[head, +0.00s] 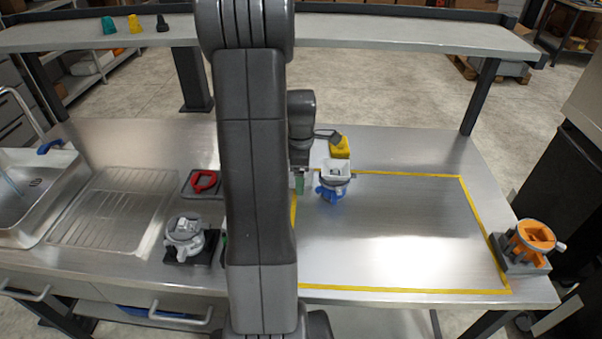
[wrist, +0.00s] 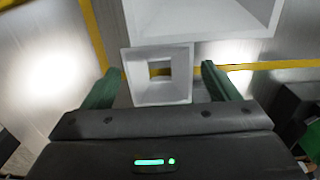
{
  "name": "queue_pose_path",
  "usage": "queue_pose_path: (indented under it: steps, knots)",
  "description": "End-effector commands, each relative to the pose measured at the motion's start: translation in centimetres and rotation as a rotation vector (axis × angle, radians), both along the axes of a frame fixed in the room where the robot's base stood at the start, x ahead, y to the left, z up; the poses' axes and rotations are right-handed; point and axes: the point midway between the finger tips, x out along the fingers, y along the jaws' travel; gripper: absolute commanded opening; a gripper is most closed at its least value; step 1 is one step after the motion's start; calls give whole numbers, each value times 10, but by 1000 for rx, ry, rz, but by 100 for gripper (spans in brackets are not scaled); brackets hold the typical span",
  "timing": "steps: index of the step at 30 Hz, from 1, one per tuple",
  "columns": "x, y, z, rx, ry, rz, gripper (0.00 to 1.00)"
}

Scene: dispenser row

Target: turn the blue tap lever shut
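The blue tap lever (head: 50,147) shows in the head view at the far left, on the back rim of the steel sink (head: 62,172). A grey curved spout (head: 25,105) rises beside it, and a thin pale-blue streak like water (head: 10,182) shows below the spout's end. My gripper (head: 300,182) is far to the right of the lever, low over the bench and partly hidden by my arm. In the wrist view its two green fingers (wrist: 162,80) are apart, with a small white square frame (wrist: 157,92) seen between them; I cannot tell whether they touch it.
A white-and-blue dispenser (head: 333,190) stands just right of my gripper, with a yellow block (head: 340,147) behind it. A grey dispenser (head: 184,236), a red ring-shaped item (head: 204,181) and an orange dispenser (head: 532,240) are also on the bench. The yellow-taped area is mostly clear.

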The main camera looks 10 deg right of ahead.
Motion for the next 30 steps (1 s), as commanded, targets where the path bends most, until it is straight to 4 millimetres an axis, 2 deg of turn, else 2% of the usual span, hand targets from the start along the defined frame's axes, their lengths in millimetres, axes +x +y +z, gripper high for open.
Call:
queue_pose_path:
  steps: [8, 11, 21, 25, 30]
  knots:
    - [0, 0, 7, -1, -2, 0, 82]
    - [1, 0, 22, -1, -4, 0, 82]
    - [1, 1, 94, 0, -5, 0, 82]
    - [1, 1, 112, -1, -3, 0, 82]
    - [0, 1, 123, 0, -1, 0, 82]
